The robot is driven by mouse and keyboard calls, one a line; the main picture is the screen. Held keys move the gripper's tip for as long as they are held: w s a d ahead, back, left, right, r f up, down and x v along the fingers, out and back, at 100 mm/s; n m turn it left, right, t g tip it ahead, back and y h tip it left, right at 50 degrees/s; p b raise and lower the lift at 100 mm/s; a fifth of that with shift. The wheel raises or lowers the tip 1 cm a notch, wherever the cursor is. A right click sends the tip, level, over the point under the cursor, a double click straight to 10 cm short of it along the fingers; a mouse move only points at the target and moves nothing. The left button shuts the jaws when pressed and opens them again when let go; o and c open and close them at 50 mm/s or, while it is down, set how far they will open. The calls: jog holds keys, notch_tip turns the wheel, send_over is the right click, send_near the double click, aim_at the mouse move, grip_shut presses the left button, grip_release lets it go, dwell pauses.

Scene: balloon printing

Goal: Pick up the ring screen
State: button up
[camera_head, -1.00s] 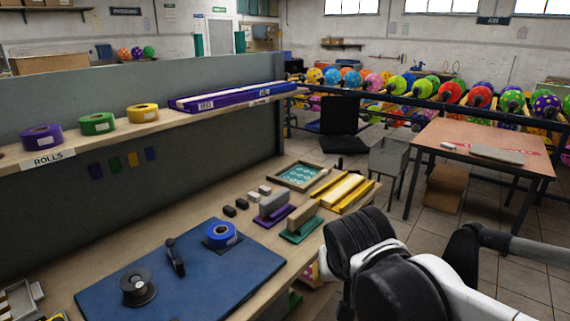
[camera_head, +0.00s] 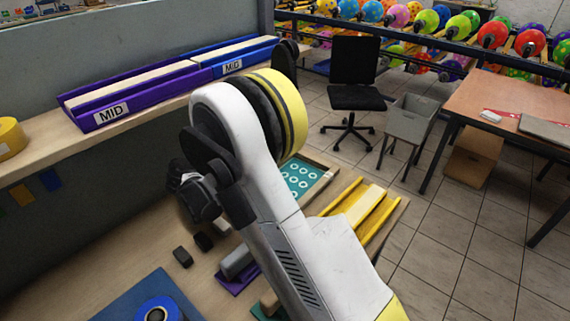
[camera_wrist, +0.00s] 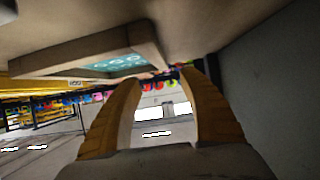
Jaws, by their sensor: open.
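The ring screen (camera_head: 330,181) is a wooden frame around a teal mesh with white rings. It lies on the workbench in the head view, partly covered by my arm. In the wrist view, which looks upside down, the ring screen (camera_wrist: 158,50) shows at the upper left, ahead of the fingers and to one side. My gripper (camera_wrist: 162,80) is open, with two yellow fingers apart and nothing between them. In the head view my arm hides the fingers.
A yellow-railed board (camera_head: 362,205) lies right of the screen. Dark blocks (camera_head: 182,257) and a blue mat (camera_head: 120,300) are nearer. A shelf with purple and blue MID trays (camera_head: 100,115) runs above the bench, against a grey panel (camera_head: 120,45).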

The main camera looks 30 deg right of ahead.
jog(key=b+x, duration=0.1)
jog(key=x, duration=0.3)
jog(key=shift+s+d+f+b, duration=0.1)
jog(key=shift+d+f+b, duration=0.15)
jog(key=shift+d+b, duration=0.1)
jog(key=b+x, duration=0.2)
jog(key=x, duration=0.3)
jog(key=shift+d+f+b, duration=0.1)
jog(key=shift+d+b, duration=0.15)
jog(key=shift+b, duration=0.1)
jog(key=shift+a, duration=0.1)
grip_shut()
